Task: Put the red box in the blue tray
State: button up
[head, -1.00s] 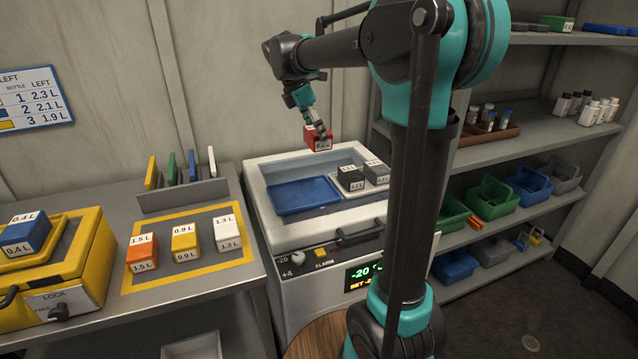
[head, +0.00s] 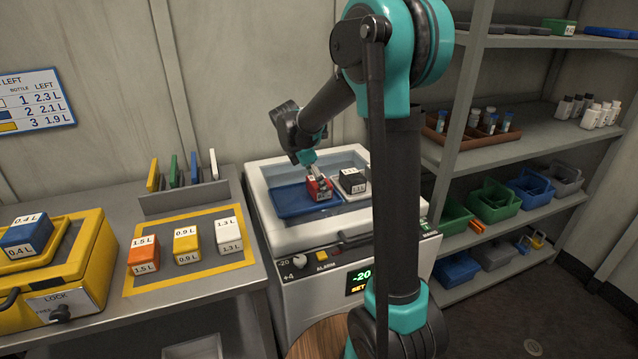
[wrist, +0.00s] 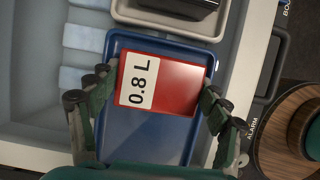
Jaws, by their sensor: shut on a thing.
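The red box (head: 318,190) has a white label, which reads 0.8 L in the wrist view (wrist: 160,82). My gripper (head: 314,176) is shut on it from above, with a finger on each side in the wrist view (wrist: 158,95). The blue tray (head: 284,202) lies inside the white chest with the -20 display. The box is over the tray's right part in the head view. In the wrist view the blue tray (wrist: 130,148) spreads around and below the box. I cannot tell whether the box touches the tray floor.
A dark box (head: 352,182) stands just right of the red box, in a light tray. The chest's rim (head: 262,228) surrounds both trays. Orange, yellow and white boxes stand on a yellow-bordered mat (head: 190,284) on the left table. Shelves with bins stand at right.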

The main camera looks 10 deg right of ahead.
jog(key=shift+f, duration=0.15)
jog(key=o, duration=1.3)
jog(key=v, duration=1.2)
jog(key=shift+d, duration=0.1)
